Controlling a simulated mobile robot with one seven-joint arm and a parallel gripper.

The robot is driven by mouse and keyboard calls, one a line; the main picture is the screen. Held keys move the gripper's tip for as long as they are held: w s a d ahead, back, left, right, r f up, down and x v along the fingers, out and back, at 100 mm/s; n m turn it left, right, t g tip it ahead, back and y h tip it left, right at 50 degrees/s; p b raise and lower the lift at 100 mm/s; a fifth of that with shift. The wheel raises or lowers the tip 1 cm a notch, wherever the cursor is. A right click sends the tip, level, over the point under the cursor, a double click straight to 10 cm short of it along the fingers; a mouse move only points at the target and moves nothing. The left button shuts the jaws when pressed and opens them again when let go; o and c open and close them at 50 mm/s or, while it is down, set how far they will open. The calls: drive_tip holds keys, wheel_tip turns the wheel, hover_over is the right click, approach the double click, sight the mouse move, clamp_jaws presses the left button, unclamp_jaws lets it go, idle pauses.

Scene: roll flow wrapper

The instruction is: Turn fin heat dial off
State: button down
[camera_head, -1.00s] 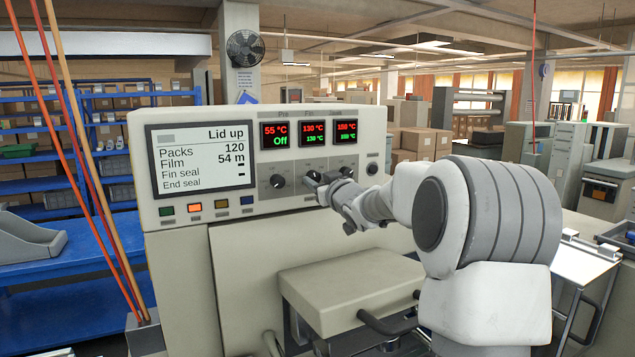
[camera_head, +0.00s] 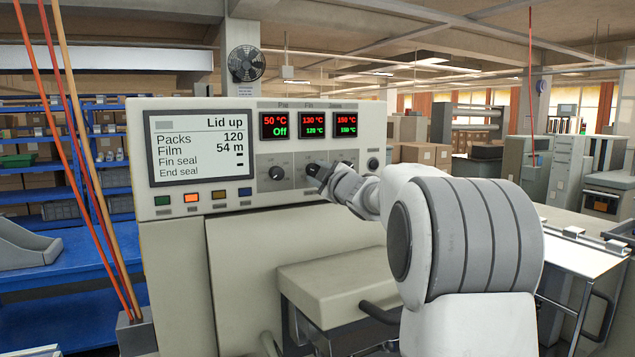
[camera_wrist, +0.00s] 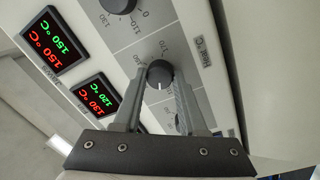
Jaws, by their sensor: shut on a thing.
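The fin heat dial (camera_wrist: 160,73) is a dark round knob with a white pointer line, in the middle of the wrist view. My gripper (camera_wrist: 157,82) is shut on it, with one finger on each side. In the head view my gripper (camera_head: 314,172) is at the panel below the Fin display (camera_head: 313,125) and mostly hides the dial. That display reads 130 °C in red and 120 °C in green; it also shows in the wrist view (camera_wrist: 97,95).
The Pre dial (camera_head: 277,173) is left of my gripper, under a display (camera_head: 280,125) reading 50 °C and Off. Another dial (camera_wrist: 118,4) is close by at the top of the wrist view. The seat-like block (camera_head: 335,285) projects below the panel.

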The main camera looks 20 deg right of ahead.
drive_tip(key=n+b, duration=0.3)
drive_tip(key=n, duration=0.3)
drive_tip(key=shift+f, duration=0.2)
drive_tip(key=n+y+b, duration=0.1)
drive_tip(key=n+b, duration=0.1)
drive_tip(key=n, duration=0.3)
drive_tip(key=shift+r, duration=0.1)
drive_tip(key=shift+n, duration=0.4)
drive_tip(key=shift+c, duration=2.3)
unclamp_jaws()
drive_tip(key=s+d+b, duration=0.1)
drive_tip(key=s, duration=1.6)
drive_tip(key=shift+s+f, duration=0.2)
drive_tip(key=shift+f, duration=0.25)
